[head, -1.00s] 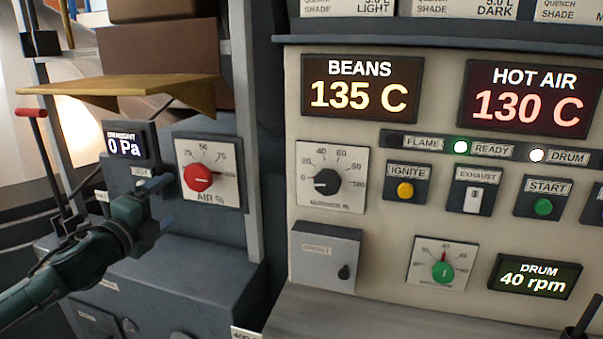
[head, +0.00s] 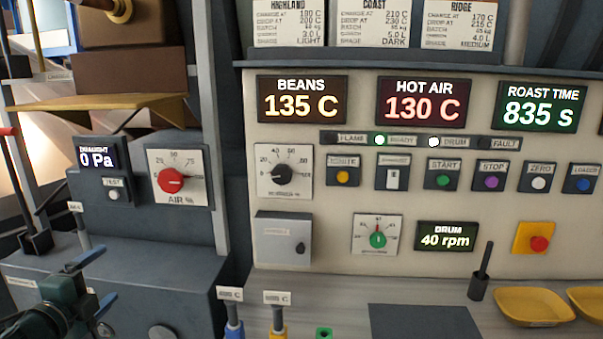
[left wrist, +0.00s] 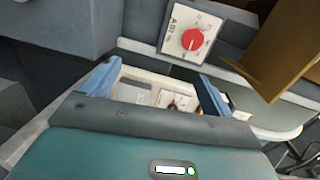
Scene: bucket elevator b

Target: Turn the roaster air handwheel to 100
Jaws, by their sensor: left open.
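The roaster air control is a round red knob (head: 171,180) on a white square plate marked AIR % (head: 192,158), set on a dark grey cabinet at the left. A pale line shows on the knob's left part; I cannot surely tell which number it marks. The knob also shows in the left wrist view (left wrist: 192,38), beyond and above the fingers. My left gripper (head: 97,282) is open, low at the left of the head view, below and apart from the knob. In the left wrist view its blue fingers (left wrist: 155,88) stand wide apart with nothing gripped. My right gripper is out of view.
A draught display (head: 95,156) reading 0 Pa sits left of the knob. A yellow shelf (head: 90,103) juts out above. A grey post (head: 213,120) separates the cabinet from the cream control panel (head: 340,235). Blue and yellow handles (head: 278,327) stand low in the middle.

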